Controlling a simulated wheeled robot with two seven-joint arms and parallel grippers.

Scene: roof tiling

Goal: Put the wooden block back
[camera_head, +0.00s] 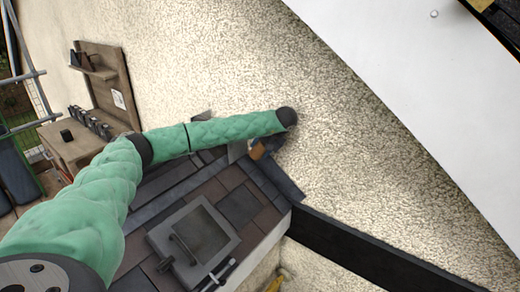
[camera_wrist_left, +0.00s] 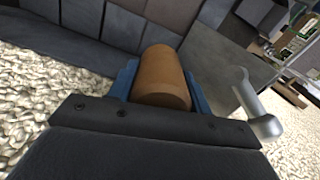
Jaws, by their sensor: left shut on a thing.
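The wooden block (camera_wrist_left: 162,78) is a brown, rounded piece that fills the gap between the blue fingers of my left gripper (camera_wrist_left: 160,88) in the left wrist view. The left gripper is shut on it. In the head view the block (camera_head: 257,152) shows as a small orange-brown patch at the end of my green-sleeved left arm, close to the pebbled wall and above the upper edge of the tiled roof (camera_head: 240,207). The gripper itself is mostly hidden there behind the arm. Whether the block touches the roof cannot be told. My right gripper is not in view.
A roof window (camera_head: 205,238) with a handle sits in the tiles. A dark beam (camera_head: 370,255) runs off to the lower right. A wooden bench (camera_head: 78,150) with several dark items stands at the left. A metal rod (camera_wrist_left: 250,105) is close beside the gripper.

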